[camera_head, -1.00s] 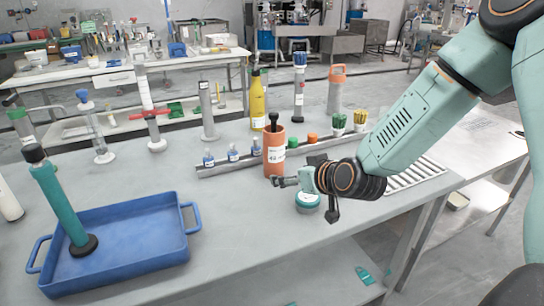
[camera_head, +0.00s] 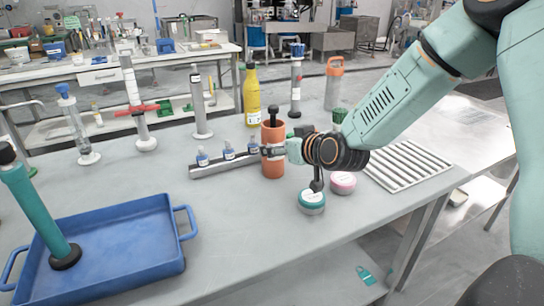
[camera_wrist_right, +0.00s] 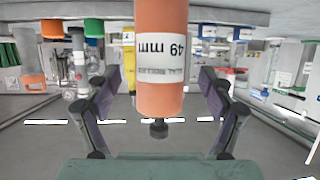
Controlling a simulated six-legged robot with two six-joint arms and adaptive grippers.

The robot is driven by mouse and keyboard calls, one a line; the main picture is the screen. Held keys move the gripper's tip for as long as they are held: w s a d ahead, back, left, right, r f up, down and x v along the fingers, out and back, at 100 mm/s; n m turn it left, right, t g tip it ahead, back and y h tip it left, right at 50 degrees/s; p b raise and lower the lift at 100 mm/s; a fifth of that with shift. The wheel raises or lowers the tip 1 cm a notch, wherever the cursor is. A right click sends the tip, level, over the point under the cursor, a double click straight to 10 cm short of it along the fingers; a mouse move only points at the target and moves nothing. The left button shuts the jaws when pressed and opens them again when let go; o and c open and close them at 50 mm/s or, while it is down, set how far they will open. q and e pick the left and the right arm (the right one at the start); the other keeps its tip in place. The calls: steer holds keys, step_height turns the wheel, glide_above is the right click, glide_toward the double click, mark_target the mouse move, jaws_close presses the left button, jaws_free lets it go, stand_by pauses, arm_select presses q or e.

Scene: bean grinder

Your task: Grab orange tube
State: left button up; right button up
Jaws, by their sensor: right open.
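The orange tube (camera_head: 273,163) stands upright on the grey table in the head view, with a dark knob on top and a white label. In the right wrist view the orange tube (camera_wrist_right: 160,60) appears upside down, its label reading "49 mm", between the two fingers. My right gripper (camera_head: 270,151) is at the tube's upper half, coming from the right. In the wrist view the right gripper (camera_wrist_right: 160,92) is open, one finger on each side of the tube with gaps showing. My left gripper is not in view.
A blue tray (camera_head: 120,210) holding a teal cylinder (camera_head: 38,215) is at left.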

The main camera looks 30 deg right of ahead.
steer(key=b+x, duration=0.1)
steer(key=x, duration=0.2)
steer(key=shift+w+f, duration=0.1)
steer(key=shift+f, duration=0.15)
steer(key=shift+w+a+f, duration=0.15)
steer(key=shift+w+f, duration=0.05)
steer(key=shift+w, duration=0.35)
steer(key=shift+s+r, duration=0.1)
steer(key=shift+s, duration=0.05)
steer(key=shift+c, duration=0.5)
steer(key=c, duration=1.3)
